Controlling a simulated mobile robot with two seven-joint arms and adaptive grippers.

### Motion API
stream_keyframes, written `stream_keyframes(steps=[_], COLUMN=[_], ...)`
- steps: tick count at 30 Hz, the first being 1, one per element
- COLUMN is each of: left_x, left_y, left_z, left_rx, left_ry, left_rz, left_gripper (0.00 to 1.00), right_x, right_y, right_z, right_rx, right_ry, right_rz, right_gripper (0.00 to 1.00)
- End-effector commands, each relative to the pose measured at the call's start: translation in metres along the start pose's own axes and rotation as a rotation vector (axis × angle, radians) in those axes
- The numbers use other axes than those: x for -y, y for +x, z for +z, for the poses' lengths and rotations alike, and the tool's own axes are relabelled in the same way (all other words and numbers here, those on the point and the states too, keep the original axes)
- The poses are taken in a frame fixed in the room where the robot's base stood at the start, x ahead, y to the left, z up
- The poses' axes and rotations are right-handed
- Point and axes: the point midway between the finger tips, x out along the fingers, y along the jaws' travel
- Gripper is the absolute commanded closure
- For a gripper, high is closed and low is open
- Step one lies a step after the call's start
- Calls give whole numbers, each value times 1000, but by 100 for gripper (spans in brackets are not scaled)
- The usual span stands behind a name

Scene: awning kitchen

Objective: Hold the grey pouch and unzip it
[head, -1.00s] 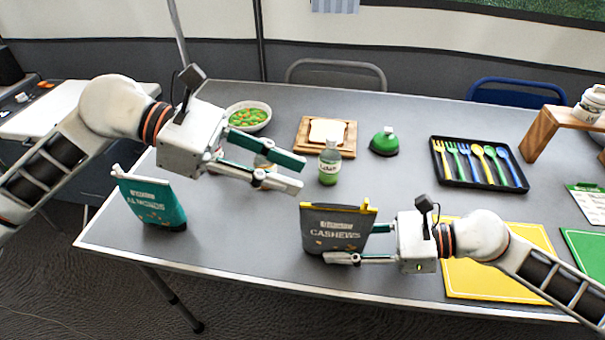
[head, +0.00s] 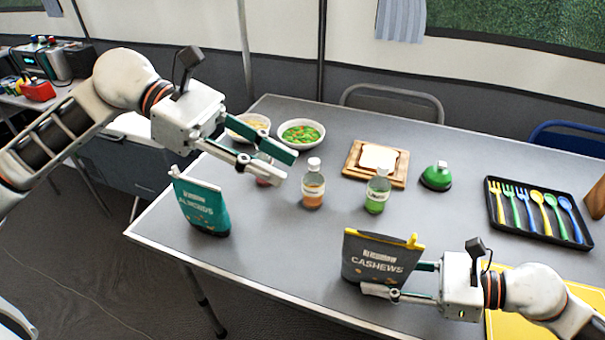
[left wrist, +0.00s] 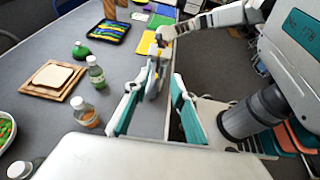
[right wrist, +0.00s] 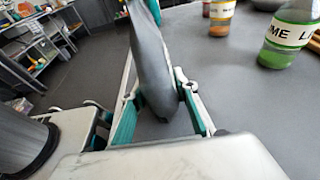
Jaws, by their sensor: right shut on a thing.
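The grey cashews pouch (head: 378,262) stands upright near the table's front edge, with a yellow zip strip and slider along its top. My right gripper (head: 398,280) is shut on the pouch's lower right side. In the right wrist view the grey pouch (right wrist: 150,70) sits edge-on between the fingers. My left gripper (head: 270,162) is open and empty above the table, up and left of the pouch. In the left wrist view the pouch (left wrist: 156,80) shows beyond the open fingers (left wrist: 155,105).
A teal almonds pouch (head: 203,205) stands at the table's left edge. An orange-filled bottle (head: 313,188) and a green-filled bottle (head: 377,192) stand behind the grey pouch. A bread board (head: 376,164), green flask (head: 436,176) and cutlery tray (head: 538,212) lie further back.

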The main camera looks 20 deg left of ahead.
Motion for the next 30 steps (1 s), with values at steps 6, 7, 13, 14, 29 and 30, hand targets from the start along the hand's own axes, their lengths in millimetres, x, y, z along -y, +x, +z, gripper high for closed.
stream_keyframes(steps=[6, 7, 13, 14, 29, 30], left_x=[0, 0, 0, 0, 0, 0], left_y=[-17, -18, -18, -18, -18, -18], left_z=[-1, -1, 0, 0, 0, 0], left_rx=[-1, 0, 0, 0, 0, 0], left_ry=[-3, -3, -2, -2, -1, -1], left_rz=[0, 0, -1, -1, -1, -1], left_gripper=[75, 75, 75, 75, 75, 75], right_x=[0, 0, 0, 0, 0, 0], right_y=[0, 0, 0, 0, -3, -6], right_z=[-1, -1, 0, 0, 0, 0], right_rx=[0, 0, 0, 0, 0, -1], right_ry=[1, 1, 1, 1, 1, 1], right_rz=[0, 0, 0, 0, -1, -1], right_gripper=[88, 88, 88, 88, 51, 51])
